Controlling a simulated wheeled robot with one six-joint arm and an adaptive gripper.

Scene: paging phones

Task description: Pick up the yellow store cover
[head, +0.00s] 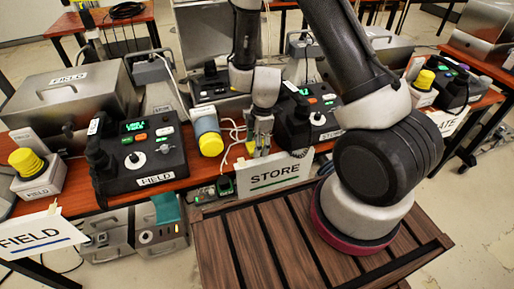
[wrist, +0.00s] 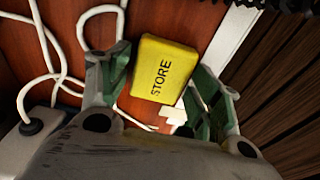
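The yellow store cover (wrist: 163,68) is a small block with black STORE lettering. In the wrist view it lies tilted between and just beyond the two green-grey fingers of my gripper (wrist: 160,62). The fingers are spread, with a visible gap at the left finger; the right finger is close to the cover's edge, and I cannot tell if it touches. In the head view my gripper (head: 260,136) points down over the red-brown table behind the STORE sign. A small yellow bit of the cover (head: 250,147) shows beside the fingertips.
The white STORE sign (head: 275,178) stands at the table's front edge. A phone console (head: 305,118) is close on the right, a yellow-ended cylinder (head: 209,135) on the left. White cable (wrist: 65,45) lies left of the cover. Another console (head: 137,150) is further left.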

